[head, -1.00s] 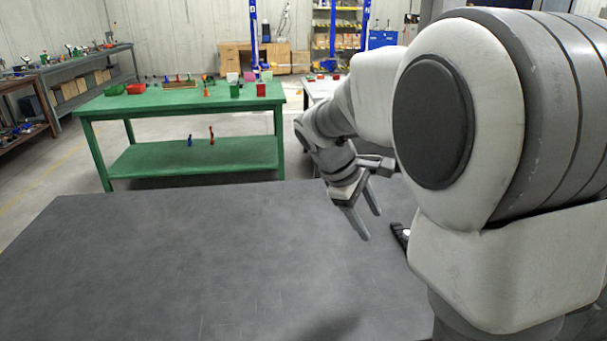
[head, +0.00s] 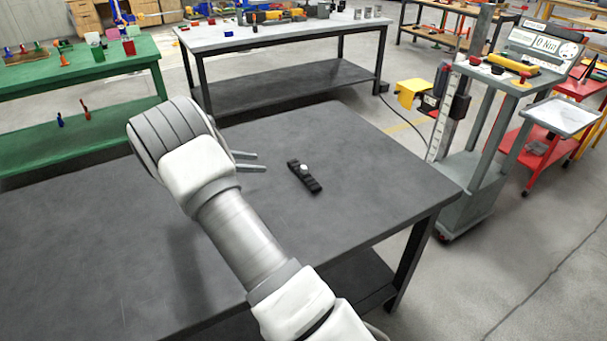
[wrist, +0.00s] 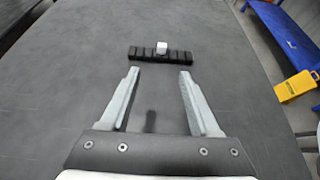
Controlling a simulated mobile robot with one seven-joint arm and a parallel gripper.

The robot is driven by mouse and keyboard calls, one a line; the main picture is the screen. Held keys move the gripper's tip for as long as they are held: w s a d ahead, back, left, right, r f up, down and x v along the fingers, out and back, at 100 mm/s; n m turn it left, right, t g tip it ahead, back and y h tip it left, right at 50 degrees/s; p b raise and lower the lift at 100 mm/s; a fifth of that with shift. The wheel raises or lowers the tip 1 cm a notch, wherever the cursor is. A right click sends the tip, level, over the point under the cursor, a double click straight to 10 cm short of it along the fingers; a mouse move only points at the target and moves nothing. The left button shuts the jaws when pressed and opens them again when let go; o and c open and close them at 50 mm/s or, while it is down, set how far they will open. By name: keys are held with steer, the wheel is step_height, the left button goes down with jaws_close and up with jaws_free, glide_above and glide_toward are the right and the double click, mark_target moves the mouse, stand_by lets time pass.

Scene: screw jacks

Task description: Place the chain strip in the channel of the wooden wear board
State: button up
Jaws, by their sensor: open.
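A short black segmented strip, apparently the chain strip (head: 304,177), lies flat on the dark grey table (head: 345,135), with a small white block on its middle. My gripper (head: 260,161) is open and empty above the table, to the left of the strip in the head view. In the wrist view the strip (wrist: 145,54) lies crosswise just beyond the two spread fingertips (wrist: 160,72), apart from them. I cannot make out a wooden wear board with a channel for certain in either view.
The dark table is otherwise bare around the strip. A green table (head: 128,66) stands at the left and a grey-topped table (head: 275,37) at the back, both with small parts. A grey test cart (head: 470,180) stands off the table's right edge, near a yellow case (wrist: 296,86).

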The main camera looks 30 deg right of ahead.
steer(key=b, duration=0.2)
glide_toward(303, 167)
steer(key=x, duration=0.5)
steer(key=shift+w+f, duration=0.25)
steer(key=x, duration=0.5)
steer(key=shift+s+d+r, duration=0.15)
steer(key=shift+s+d, duration=0.05)
steer(key=shift+s, duration=0.05)
jaws_close()
stand_by(0.7)
